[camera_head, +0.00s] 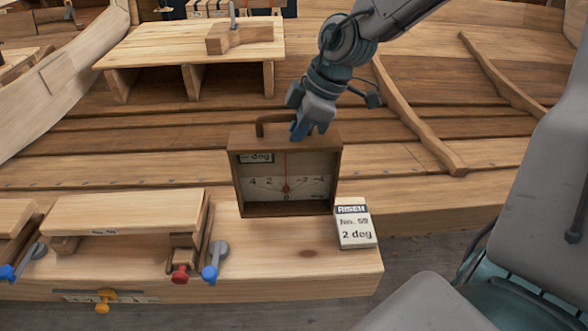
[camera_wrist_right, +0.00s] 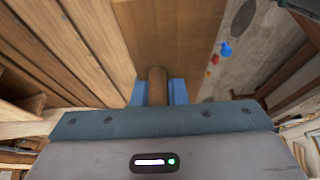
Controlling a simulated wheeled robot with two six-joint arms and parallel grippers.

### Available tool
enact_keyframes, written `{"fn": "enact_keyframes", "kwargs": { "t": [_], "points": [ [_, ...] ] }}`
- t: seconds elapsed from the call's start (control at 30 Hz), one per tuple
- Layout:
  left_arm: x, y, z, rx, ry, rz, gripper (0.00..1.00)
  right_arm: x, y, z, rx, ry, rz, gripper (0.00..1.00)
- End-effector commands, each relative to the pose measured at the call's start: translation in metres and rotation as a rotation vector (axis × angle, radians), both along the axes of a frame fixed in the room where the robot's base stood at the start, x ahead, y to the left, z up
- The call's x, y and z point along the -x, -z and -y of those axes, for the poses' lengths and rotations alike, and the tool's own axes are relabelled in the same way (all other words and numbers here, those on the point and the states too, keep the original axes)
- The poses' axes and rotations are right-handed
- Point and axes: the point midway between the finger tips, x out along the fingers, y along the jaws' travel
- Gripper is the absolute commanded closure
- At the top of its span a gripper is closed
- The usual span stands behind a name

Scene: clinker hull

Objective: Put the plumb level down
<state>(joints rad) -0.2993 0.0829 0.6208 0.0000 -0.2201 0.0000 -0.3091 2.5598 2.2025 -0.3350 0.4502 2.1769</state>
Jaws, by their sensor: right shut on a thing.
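The plumb level (camera_head: 288,207) is a brown wooden box frame with a pale scale face, a red needle near 0 and a handle on top. It stands upright at the bench (camera_head: 310,277), close to its top; I cannot tell whether its base touches. My right gripper (camera_head: 297,128) is above it, with blue fingers at the handle. In the right wrist view the fingers are shut on both sides of the brown handle (camera_wrist_right: 157,88), and the box top (camera_wrist_right: 165,35) lies beyond. My left gripper is not in view.
A white card (camera_head: 355,227) reading "No. 59, 2 deg" is just right of the level. A pale plank fixture (camera_head: 125,212) with red and blue knobs is to the left. A raised wooden table (camera_head: 200,45) stands behind. Curved hull ribs (camera_head: 415,115) lie at the right.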

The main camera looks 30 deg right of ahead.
Motion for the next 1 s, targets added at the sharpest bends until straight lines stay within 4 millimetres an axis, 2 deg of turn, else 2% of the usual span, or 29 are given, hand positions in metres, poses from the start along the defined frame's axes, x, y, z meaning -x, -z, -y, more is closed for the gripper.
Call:
{"fn": "enact_keyframes", "kwargs": {
  "t": [0.17, 0.23, 0.4, 0.87, 0.9, 1.0],
  "points": [
    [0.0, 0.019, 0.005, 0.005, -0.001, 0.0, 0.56, 0.0, 0.031, 0.0, 0.0, -0.001, -0.002, 1.0],
    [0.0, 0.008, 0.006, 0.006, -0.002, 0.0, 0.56, 0.0, 0.033, 0.0, -0.001, 0.0, -0.005, 1.0],
    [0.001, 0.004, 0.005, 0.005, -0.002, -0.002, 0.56, 0.0, 0.047, 0.0, 0.0, 0.0, -0.001, 1.0],
    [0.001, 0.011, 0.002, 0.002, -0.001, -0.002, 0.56, 0.0, 0.054, 0.0, 0.0, 0.0, 0.002, 1.0],
    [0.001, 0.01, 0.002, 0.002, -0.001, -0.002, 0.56, 0.0, 0.052, 0.0, 0.0, -0.001, 0.0, 0.82],
    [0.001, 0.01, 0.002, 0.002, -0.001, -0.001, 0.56, 0.0, 0.052, 0.0, 0.0, -0.001, 0.0, 0.66]
  ]
}}
